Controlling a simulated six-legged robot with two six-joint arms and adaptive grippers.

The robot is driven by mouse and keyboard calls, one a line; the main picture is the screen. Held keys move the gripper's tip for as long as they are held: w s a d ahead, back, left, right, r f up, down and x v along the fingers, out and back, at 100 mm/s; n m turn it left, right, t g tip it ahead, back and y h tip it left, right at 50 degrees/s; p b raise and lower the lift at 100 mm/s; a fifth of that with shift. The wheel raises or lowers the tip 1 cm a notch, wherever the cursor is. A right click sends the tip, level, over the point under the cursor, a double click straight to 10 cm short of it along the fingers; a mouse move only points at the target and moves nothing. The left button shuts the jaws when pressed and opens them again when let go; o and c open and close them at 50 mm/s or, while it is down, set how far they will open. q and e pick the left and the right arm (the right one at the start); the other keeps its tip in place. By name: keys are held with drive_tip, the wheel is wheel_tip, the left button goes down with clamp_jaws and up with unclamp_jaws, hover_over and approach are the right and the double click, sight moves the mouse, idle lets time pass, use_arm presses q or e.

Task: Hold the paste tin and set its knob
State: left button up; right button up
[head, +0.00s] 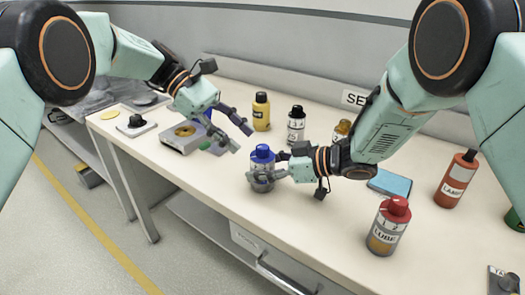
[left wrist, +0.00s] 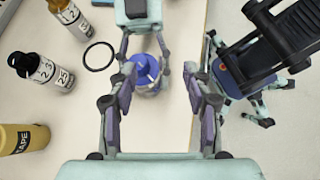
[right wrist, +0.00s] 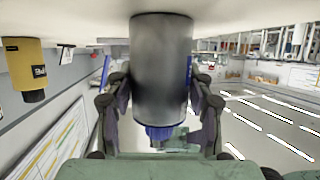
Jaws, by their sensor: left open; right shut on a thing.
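The paste tin (head: 262,184) is a grey cylinder with a blue knob (head: 262,153) on top. It is upright at the front part of the bench. My right gripper (head: 267,176) is shut around its grey body from the right. In the right wrist view the tin (right wrist: 161,70) fills the middle between the fingers, upside down. My left gripper (head: 243,139) is open and empty, up and left of the knob. In the left wrist view the blue knob (left wrist: 145,72) shows between its fingers, slightly left of centre, with white marks on top.
Behind the tin stand a yellow bottle (head: 261,113), a black-capped bottle (head: 296,126) and an amber bottle (head: 341,131). A red-capped bottle (head: 388,228), a blue block (head: 390,183) and a red-brown bottle (head: 457,181) are to the right. A grey box (head: 180,140) is left. The bench in front is clear.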

sight(256, 151)
use_arm(q)
drive_tip(key=s+a+f+n+t+h, duration=0.2)
drive_tip(key=a+f+n+t+h, duration=0.35)
drive_tip(key=n+t+h, duration=0.25)
drive_tip(key=x, duration=1.1)
drive_tip(key=shift+w+d, duration=0.3)
drive_tip(key=shift+w, duration=0.05)
clamp_jaws()
